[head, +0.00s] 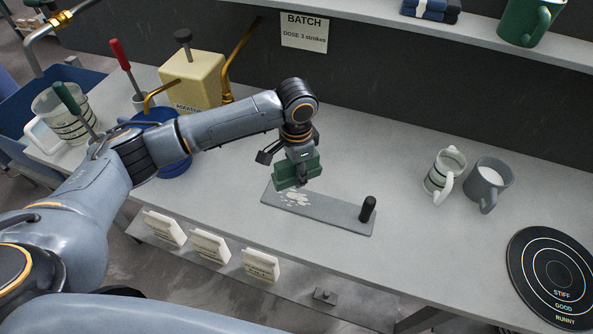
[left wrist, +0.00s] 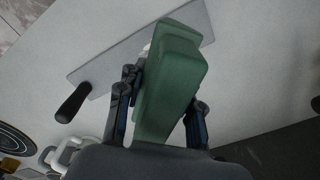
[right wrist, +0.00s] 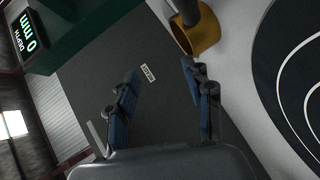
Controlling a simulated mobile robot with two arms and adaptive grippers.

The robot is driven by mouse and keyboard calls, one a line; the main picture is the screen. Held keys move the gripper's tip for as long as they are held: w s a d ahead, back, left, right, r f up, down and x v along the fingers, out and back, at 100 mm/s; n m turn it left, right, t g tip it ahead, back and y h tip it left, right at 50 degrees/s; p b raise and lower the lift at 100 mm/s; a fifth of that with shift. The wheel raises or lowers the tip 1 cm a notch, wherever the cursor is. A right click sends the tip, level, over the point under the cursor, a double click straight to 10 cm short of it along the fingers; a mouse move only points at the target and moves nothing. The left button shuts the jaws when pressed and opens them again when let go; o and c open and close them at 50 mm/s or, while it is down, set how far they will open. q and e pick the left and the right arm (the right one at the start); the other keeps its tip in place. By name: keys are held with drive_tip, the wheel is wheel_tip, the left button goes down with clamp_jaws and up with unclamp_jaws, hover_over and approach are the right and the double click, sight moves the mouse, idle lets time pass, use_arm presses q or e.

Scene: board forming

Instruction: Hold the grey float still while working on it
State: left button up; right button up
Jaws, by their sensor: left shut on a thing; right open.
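The grey float (head: 335,213) lies flat on the bench, a long plate with an upright black handle (head: 368,208) at its right end. White residue (head: 295,199) lies on its left part. It also shows in the left wrist view (left wrist: 110,65). My left gripper (head: 304,182) is shut on a green block (head: 290,173), held over the float's left end; I cannot tell whether the block touches it. The block fills the fingers in the left wrist view (left wrist: 170,85). My right gripper (right wrist: 163,100) is open and empty, away from the float. No gripper holds the float's handle.
A black ringed disc (head: 553,270) lies at the far right. White cards (head: 209,245) line the front edge. A yellow tank (head: 192,80) stands behind my left arm.

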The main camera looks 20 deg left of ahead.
drive_tip(key=w+a+n+y, duration=0.1)
drive_tip(key=a, duration=0.1)
drive_tip(key=w+a+n+t+y, duration=0.1)
drive_tip(key=a, duration=0.2)
drive_tip(key=w+a+n+t, duration=0.1)
drive_tip(key=a+n, duration=0.1)
drive_tip(key=a, duration=0.1)
drive_tip(key=shift+w+a+f+y, duration=0.15)
drive_tip(key=shift+w+f+y, duration=0.15)
drive_tip(key=shift+f+y, duration=0.1)
drive_tip(key=w+a+r+n+t+y, duration=0.1)
drive_tip(key=a+r+n+t+y, duration=0.15)
drive_tip(key=a+n+y, duration=0.95)
drive_tip(key=w+a+r+n+t, duration=0.15)
drive_tip(key=a+r+n, duration=0.3)
drive_tip(key=a, duration=1.55)
drive_tip(key=n+g+y, duration=0.6)
drive_tip(key=n+y, duration=0.4)
drive_tip(key=n, duration=0.9)
approach(371, 199)
drive_tip(key=x, duration=0.6)
drive_tip(key=f+x, duration=0.1)
drive_tip(key=x, duration=0.3)
clamp_jaws()
